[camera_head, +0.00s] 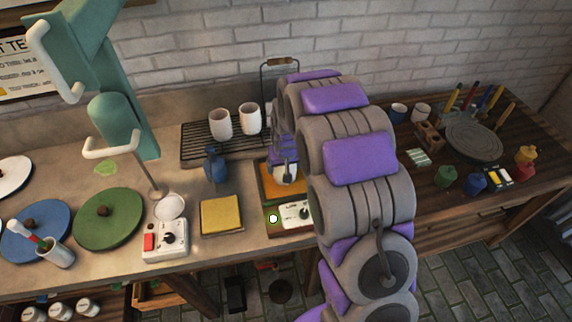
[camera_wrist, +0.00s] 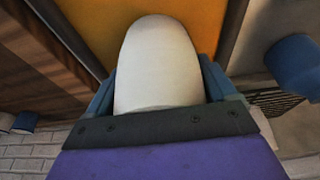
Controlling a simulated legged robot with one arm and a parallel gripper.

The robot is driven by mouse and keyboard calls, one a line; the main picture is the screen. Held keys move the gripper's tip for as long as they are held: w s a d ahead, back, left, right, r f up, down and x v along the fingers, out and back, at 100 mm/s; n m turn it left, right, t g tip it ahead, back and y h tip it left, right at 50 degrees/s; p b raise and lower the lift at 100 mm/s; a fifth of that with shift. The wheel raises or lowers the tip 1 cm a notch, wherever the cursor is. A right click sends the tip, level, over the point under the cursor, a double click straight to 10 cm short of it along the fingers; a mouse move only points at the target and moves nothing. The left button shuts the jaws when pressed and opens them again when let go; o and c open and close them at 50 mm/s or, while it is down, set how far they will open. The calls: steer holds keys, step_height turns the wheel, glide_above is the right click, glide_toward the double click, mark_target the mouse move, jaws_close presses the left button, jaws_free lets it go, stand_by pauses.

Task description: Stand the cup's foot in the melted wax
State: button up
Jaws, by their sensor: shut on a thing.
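My gripper (camera_head: 285,158) is shut on a white cup (camera_wrist: 158,62), with one blue finger on each side of it in the wrist view. In the head view the gripper and the cup (camera_head: 286,175) are over the orange wax pan (camera_head: 272,193), partly hidden by my arm. The orange wax also fills the area behind the cup in the wrist view (camera_wrist: 105,22). I cannot tell whether the cup's foot touches the wax. The pan has a control panel (camera_head: 293,212) in front with a dial and a lit round lamp.
Two white cups (camera_head: 220,124) stand on a black wire rack (camera_head: 190,153) behind. A blue bottle (camera_head: 215,167) and a yellow sponge-like square (camera_head: 221,214) are just left of the pan. A white control box (camera_head: 165,242) stands further left. My arm hides the counter to the right.

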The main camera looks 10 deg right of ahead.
steer(key=shift+a+r, duration=0.1)
steer(key=shift+a, duration=0.15)
steer(key=shift+d+r+p, duration=0.3)
steer(key=shift+d+r, duration=0.25)
steer(key=shift+r, duration=0.1)
steer(key=shift+d+r, duration=0.1)
steer(key=shift+r, duration=0.35)
steer(key=shift+a+r+p, duration=0.5)
steer(key=shift+r+p, duration=0.05)
steer(key=shift+r, duration=0.35)
steer(key=shift+d+r, duration=0.35)
steer(key=shift+r, duration=0.05)
steer(key=shift+a, duration=0.25)
steer(key=shift+d, duration=0.15)
steer(key=shift+r, duration=0.15)
